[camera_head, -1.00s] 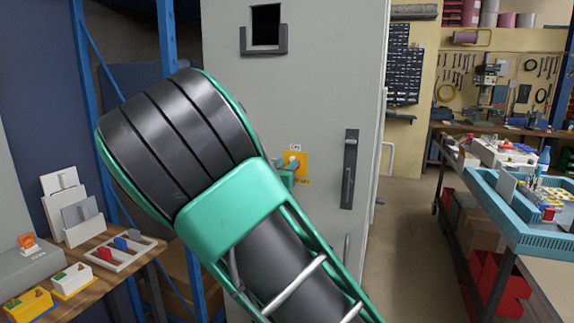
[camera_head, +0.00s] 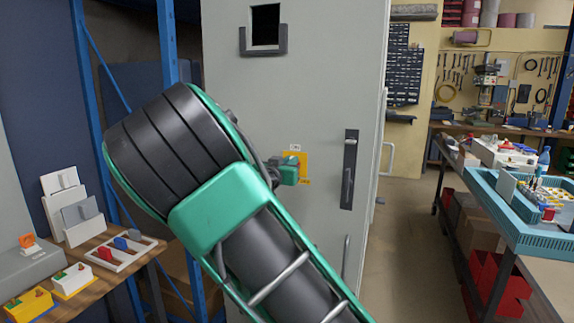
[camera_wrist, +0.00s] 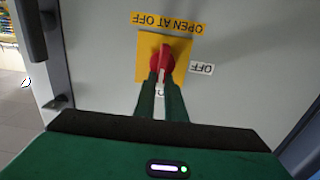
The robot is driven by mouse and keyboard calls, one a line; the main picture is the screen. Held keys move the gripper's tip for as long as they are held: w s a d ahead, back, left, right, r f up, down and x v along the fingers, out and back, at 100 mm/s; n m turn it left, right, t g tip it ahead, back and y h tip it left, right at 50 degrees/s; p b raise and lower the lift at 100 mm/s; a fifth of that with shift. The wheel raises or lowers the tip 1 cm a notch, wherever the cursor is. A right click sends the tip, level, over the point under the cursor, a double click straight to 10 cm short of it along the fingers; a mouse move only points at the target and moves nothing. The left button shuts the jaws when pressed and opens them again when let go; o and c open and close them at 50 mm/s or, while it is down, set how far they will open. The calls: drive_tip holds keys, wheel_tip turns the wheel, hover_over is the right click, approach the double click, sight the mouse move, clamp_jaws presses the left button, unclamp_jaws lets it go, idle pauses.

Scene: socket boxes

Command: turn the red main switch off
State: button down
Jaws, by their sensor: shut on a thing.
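The red main switch (camera_wrist: 161,58) sits on a yellow plate (camera_wrist: 180,72) on the grey cabinet door. In the wrist view its handle points down between the fingers, toward a label mostly hidden by them. A white OFF label (camera_wrist: 202,68) is to the right of the plate, upside down in this view. My gripper (camera_wrist: 160,78) is shut on the switch handle, one finger on each side. In the head view the yellow plate (camera_head: 303,160) shows behind my gripper (camera_head: 290,170), and the red knob is hidden there.
The cabinet door (camera_head: 325,80) has a black handle (camera_head: 348,170) right of the switch. A wooden table (camera_head: 95,260) with socket boxes stands at left. A workbench with a teal tray (camera_head: 545,238) is at right. The floor between cabinet and workbench is clear.

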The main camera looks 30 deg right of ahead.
drive_tip(key=shift+w+n, duration=0.15)
drive_tip(key=shift+n, duration=0.15)
drive_tip(key=shift+w+a+f+n, duration=0.3)
drive_tip(key=shift+w+f+n, duration=0.1)
drive_tip(key=shift+n, duration=2.5)
drive_tip(key=shift+w+a+f+n, duration=0.25)
drive_tip(key=shift+f+n, duration=0.2)
drive_tip(key=shift+n, duration=2.45)
drive_tip(key=shift+w+a+f+n, duration=0.3)
drive_tip(key=shift+w+f+n, duration=0.1)
drive_tip(key=shift+n, duration=2.5)
drive_tip(key=shift+f, duration=0.1)
drive_tip(key=c, duration=1.8)
unclamp_jaws()
drive_tip(key=shift+s, duration=0.1)
